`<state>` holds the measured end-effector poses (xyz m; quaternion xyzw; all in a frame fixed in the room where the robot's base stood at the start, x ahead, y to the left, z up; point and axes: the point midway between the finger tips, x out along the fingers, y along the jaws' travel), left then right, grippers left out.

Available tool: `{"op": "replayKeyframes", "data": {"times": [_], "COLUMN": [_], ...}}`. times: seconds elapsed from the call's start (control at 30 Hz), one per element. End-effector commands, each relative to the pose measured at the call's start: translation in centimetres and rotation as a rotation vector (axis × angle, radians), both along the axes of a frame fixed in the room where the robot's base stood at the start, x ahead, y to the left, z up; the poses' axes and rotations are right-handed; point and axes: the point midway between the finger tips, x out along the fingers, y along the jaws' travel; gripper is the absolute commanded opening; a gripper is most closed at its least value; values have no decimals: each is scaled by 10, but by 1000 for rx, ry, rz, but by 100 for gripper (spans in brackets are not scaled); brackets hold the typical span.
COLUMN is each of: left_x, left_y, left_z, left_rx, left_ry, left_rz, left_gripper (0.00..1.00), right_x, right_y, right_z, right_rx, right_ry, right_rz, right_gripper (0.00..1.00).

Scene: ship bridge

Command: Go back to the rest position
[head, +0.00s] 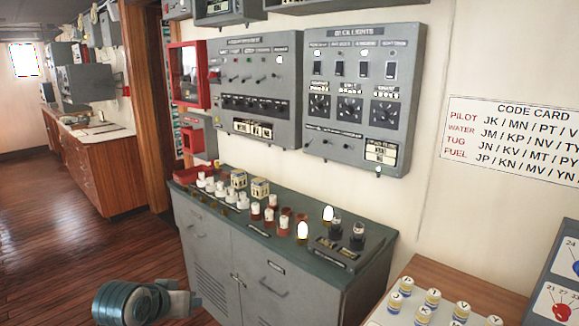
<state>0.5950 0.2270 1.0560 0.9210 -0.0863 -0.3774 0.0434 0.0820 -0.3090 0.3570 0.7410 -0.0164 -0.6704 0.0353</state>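A teal and grey jointed part of one of my arms (145,300) shows at the bottom left, over the wooden floor and in front of the grey cabinet. I cannot tell which arm it belongs to. No gripper fingers show in the head view, so I cannot see what either gripper holds.
A grey cabinet (245,275) with switches and lamps on its top stands against the wall, below two control panels (258,90). A wooden table (480,287) with labelled pieces is at lower right, under a code card (512,140). Open wooden floor (60,240) lies at left.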

Motion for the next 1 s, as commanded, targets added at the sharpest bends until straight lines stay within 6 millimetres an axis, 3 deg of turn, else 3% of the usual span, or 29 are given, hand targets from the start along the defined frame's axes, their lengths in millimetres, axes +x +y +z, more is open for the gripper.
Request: {"op": "replayKeyframes", "data": {"times": [0.03, 0.1, 0.4, 0.6, 1.0], "left_x": [-19, -44, -170, -240, -329], "left_y": [3, 7, 25, 33, 44], "left_z": [-27, -56, -155, -185, -203], "left_rx": [16, 40, 151, 212, 290], "left_ry": [37, 80, 263, 354, 467], "left_rz": [7, 20, 51, 55, 48], "left_gripper": [31, 31, 31, 31, 31], "right_x": [0, 0, 0, 0, 0], "right_y": [0, 0, 0, -1, -3], "right_z": [0, 0, 0, 0, 0], "right_rx": [0, 0, 0, -1, -3], "right_ry": [0, 0, 0, 0, 0], "right_rz": [0, 0, 0, 0, 1], "right_gripper": [36, 36, 36, 36, 36]}}
